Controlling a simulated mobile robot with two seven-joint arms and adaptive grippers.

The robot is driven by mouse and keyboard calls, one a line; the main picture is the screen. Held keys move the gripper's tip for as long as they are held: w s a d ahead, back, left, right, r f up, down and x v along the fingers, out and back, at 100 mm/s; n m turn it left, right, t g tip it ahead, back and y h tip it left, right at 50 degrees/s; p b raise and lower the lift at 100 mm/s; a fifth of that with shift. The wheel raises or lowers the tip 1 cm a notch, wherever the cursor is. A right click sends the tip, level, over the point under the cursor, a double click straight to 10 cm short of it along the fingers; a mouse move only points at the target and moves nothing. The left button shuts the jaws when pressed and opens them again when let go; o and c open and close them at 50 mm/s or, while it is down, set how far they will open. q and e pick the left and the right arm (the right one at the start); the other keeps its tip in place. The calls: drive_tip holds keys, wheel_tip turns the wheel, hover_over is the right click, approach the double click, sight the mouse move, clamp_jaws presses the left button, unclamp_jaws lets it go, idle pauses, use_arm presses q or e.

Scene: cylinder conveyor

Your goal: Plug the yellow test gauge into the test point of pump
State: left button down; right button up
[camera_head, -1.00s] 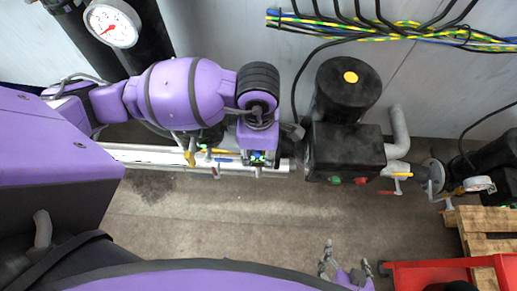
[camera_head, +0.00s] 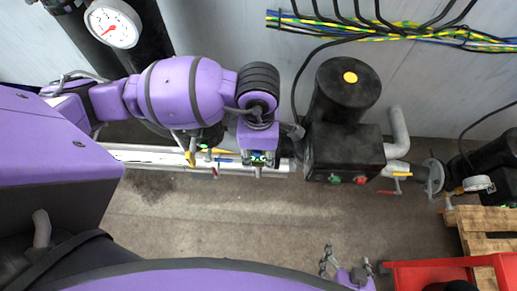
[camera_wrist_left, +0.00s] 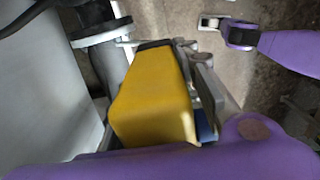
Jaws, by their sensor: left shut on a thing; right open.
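My left gripper (camera_head: 258,162) is at the left side of the black pump (camera_head: 340,150). In the left wrist view, its fingers (camera_wrist_left: 200,85) are shut on the yellow test gauge (camera_wrist_left: 150,100), a yellow block with a dark end. The gauge is not clearly visible in the head view, under my wrist. The gauge's dark end lies near a grey pipe flange (camera_wrist_left: 100,32) in the picture; I cannot tell if they touch. The pump's test point cannot be made out. My right gripper (camera_head: 347,266) is open and empty above the floor at the bottom.
A grey pipe with a valve and flange (camera_head: 433,178) runs right from the pump. Cables (camera_head: 400,32) hang on the wall. A dial gauge (camera_head: 112,25) is at upper left. A red cart (camera_head: 440,272) and wooden pallet (camera_head: 485,235) stand at lower right. The middle floor is clear.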

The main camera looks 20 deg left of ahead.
use_arm(q)
drive_tip(key=shift+f+b, duration=0.9)
drive_tip(key=shift+f, duration=0.9)
use_arm(e)
drive_tip(key=shift+s+f+g, duration=0.15)
drive_tip(key=shift+s+f, duration=0.4)
drive_tip(key=shift+f, duration=0.15)
drive_tip(key=shift+s+f+g, duration=0.15)
drive_tip(key=shift+s+f, duration=0.35)
drive_tip(key=shift+f, duration=0.2)
use_arm(q)
drive_tip(key=c, duration=1.2)
unclamp_jaws()
drive_tip(key=shift+r, duration=0.1)
use_arm(e)
drive_tip(key=shift+w+r, duration=0.1)
drive_tip(key=shift+w, duration=0.05)
use_arm(q)
wheel_tip(320, 180, up, 12)
drive_tip(key=shift+w+r, duration=0.1)
